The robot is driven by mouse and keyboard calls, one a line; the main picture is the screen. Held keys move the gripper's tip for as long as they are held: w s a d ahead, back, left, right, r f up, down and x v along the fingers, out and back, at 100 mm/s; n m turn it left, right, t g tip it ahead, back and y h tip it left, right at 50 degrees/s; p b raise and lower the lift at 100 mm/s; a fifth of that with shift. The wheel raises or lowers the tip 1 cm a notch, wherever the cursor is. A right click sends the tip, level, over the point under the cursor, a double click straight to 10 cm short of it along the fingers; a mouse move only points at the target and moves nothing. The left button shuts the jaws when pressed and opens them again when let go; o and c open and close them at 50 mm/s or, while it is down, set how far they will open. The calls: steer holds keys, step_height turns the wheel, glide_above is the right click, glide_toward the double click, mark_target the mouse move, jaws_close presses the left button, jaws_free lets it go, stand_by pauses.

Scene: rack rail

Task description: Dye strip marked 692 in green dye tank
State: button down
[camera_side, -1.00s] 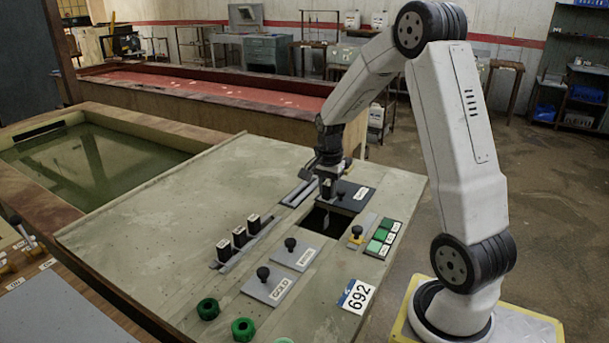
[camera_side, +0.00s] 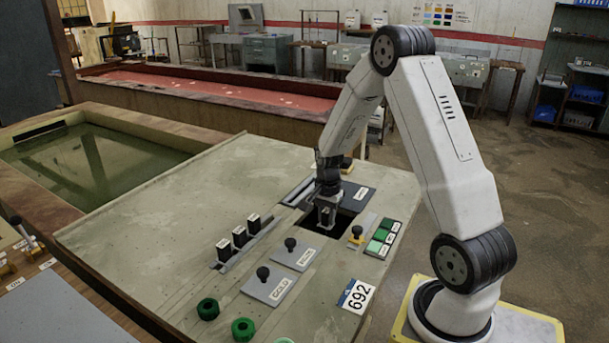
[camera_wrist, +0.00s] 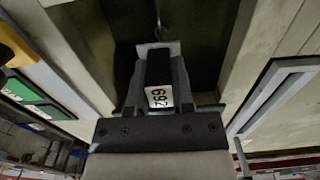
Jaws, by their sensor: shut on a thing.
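My gripper (camera_side: 326,222) is shut on the black handle of the strip marked 692 (camera_wrist: 158,97), whose white label shows between the fingers in the wrist view. The gripper points down at a dark rectangular tank opening (camera_side: 310,221) in the bench. The wrist view shows dark olive-green inside the opening (camera_wrist: 205,50), with a pale piece of the strip by the fingertips. How deep the strip reaches is hidden. A dark labelled lid (camera_side: 361,194) lies behind the opening; its wording is unclear. A card reading 692 (camera_side: 357,296) lies at the bench's front right.
Several black-handled strips (camera_side: 239,237) stand in a slotted rail left of the opening. A lid marked GOLD (camera_side: 281,291) and another knobbed lid (camera_side: 304,258) lie in front. Green panels (camera_side: 379,242) and a yellow-based knob (camera_side: 357,233) sit to the right.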

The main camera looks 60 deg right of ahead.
steer(key=shift+f, duration=1.5)
stand_by(6.5)
